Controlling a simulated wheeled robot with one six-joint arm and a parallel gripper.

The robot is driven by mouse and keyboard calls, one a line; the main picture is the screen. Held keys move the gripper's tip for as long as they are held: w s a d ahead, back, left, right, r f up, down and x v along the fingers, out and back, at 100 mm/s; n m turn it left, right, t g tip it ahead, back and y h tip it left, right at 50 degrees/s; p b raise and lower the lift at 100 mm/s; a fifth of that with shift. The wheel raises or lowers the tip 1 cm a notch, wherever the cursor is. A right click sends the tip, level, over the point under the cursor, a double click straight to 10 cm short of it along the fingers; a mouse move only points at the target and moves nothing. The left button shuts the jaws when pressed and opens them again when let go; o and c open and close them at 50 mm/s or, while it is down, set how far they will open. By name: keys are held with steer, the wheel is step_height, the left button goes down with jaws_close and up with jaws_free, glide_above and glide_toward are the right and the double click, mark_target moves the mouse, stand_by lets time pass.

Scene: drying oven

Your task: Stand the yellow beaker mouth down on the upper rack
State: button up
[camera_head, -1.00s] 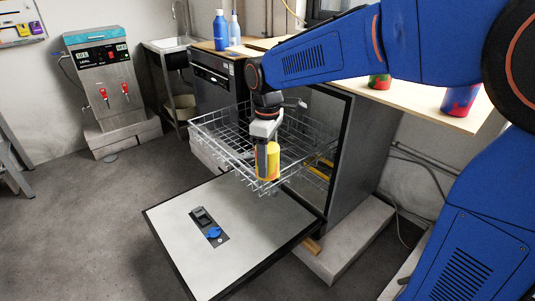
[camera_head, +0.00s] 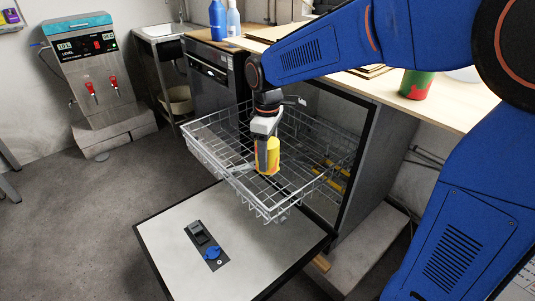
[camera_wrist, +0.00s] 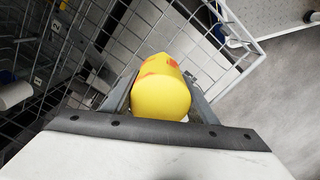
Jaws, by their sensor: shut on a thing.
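The yellow beaker (camera_head: 269,154), with orange-red marks, is between the fingers of my gripper (camera_head: 264,158). My gripper is shut on it from above, and the beaker looks about upright. In the wrist view the beaker (camera_wrist: 160,95) shows a smooth, closed yellow end towards the camera, between both fingers; its far end is hidden. The upper rack (camera_head: 213,159) is a wire basket pulled out over the open door. The beaker is over or within the rack's front part. I cannot tell whether it touches the wires.
The open door (camera_head: 165,240) lies flat below the rack. The rack's wire rim stands around the beaker. A green and red cup (camera_head: 416,84) stands on the worktop (camera_head: 450,106) at right. Most visible rack floor looks clear.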

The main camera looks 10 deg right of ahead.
steer(key=shift+f, duration=3.2)
steer(key=shift+f, duration=0.3)
steer(key=o, duration=1.2)
step_height(320, 180, up, 17)
steer(key=shift+r, duration=0.2)
